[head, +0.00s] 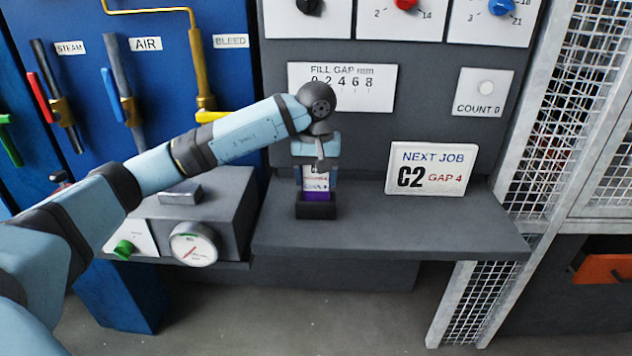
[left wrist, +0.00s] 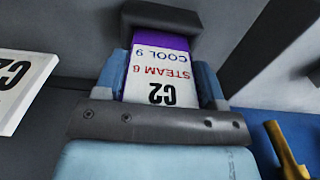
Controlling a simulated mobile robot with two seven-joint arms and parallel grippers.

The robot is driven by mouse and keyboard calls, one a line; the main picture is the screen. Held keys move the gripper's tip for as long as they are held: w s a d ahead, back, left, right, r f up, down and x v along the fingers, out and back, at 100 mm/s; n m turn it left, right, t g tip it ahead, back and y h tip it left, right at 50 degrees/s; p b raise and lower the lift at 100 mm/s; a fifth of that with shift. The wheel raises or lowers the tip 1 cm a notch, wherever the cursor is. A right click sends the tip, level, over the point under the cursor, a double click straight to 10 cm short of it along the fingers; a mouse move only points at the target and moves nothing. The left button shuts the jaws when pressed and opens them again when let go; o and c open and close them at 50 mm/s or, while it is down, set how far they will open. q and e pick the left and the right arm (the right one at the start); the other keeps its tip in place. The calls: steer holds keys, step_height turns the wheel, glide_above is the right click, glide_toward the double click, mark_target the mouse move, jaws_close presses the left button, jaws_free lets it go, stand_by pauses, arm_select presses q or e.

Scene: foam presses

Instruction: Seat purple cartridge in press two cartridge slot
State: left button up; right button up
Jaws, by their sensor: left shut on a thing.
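The purple cartridge (head: 316,196) has a white label and stands upright over the shelf of the press. In the left wrist view the cartridge (left wrist: 158,42) shows its label, reading C2, STEAM 6, COOL 9. My left gripper (head: 315,180) is shut on it, with one finger on each side. The dark cartridge slot (head: 316,211) is a small block on the shelf. The cartridge's purple lower end meets the slot (left wrist: 160,18) in the left wrist view. How deep it sits inside is hidden by the slot's wall. My right gripper is not in view.
A NEXT JOB sign (head: 431,169) reading C2, GAP 4 stands to the right on the grey shelf (head: 390,225). A FILL GAP scale (head: 342,87) is on the panel behind. A gauge box (head: 225,215) is at the left. The shelf's right front is clear.

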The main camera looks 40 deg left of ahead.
arm_select(q)
steer(key=shift+f, duration=0.75)
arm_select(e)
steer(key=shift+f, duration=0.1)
arm_select(q)
steer(key=shift+f, duration=0.1)
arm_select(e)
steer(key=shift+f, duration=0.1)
arm_select(q)
steer(key=o, duration=0.9)
steer(key=shift+o, duration=0.2)
steer(key=shift+r, duration=0.2)
step_height(320, 180, up, 12)
steer(key=shift+f+p, duration=0.1)
steer(key=shift+p, duration=0.4)
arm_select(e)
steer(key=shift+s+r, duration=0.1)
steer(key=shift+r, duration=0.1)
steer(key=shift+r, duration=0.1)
